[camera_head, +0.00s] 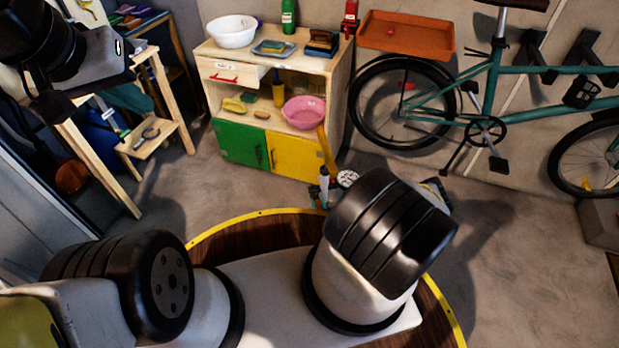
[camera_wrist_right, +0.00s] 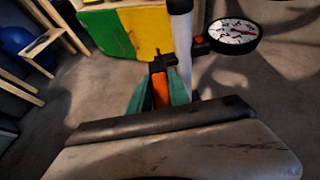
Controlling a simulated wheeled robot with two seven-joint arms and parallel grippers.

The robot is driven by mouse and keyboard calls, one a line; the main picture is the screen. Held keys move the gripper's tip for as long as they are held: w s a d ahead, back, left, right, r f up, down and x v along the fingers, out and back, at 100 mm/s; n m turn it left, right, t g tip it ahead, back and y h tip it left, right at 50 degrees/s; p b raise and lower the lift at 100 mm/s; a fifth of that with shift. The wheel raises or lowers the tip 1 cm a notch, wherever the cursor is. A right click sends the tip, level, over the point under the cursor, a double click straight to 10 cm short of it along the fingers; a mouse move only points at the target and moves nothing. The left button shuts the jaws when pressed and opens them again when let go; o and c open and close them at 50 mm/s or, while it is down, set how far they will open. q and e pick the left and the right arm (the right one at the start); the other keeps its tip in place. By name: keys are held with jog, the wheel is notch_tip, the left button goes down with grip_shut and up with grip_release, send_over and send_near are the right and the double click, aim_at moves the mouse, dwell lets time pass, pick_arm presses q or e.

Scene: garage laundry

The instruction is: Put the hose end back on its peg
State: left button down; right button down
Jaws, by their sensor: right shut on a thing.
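My right gripper (camera_wrist_right: 160,92) has teal fingers closed around a small orange piece (camera_wrist_right: 160,87) with a black tip, which looks like the hose end. It is beside the upright white barrel (camera_wrist_right: 181,45) of a pump, very close to it. A round white gauge (camera_wrist_right: 233,36) with a red button stands right of the barrel. In the head view the gauge (camera_head: 347,178) and barrel (camera_head: 324,178) show just past my right wrist, which hides the pump's lower part. I cannot make out the peg. My left wrist is in the upper left corner; its finger opening is unclear.
A wooden cabinet (camera_head: 272,62) with green and yellow doors stands behind the pump. A wooden step frame (camera_head: 175,95) is at the left. Grey floor (camera_head: 525,245) is clear at the right.

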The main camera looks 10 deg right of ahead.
send_over(312, 187)
jog(key=s, duration=0.3)
jog(key=shift+a, duration=0.15)
jog(key=shift+f, duration=0.25)
dwell(0.5)
jog(key=shift+f, duration=0.6)
jog(key=shift+f, duration=0.1)
jog(key=shift+s+a+f, duration=0.1)
jog(key=shift+f, duration=0.5)
jog(key=shift+f, duration=0.2)
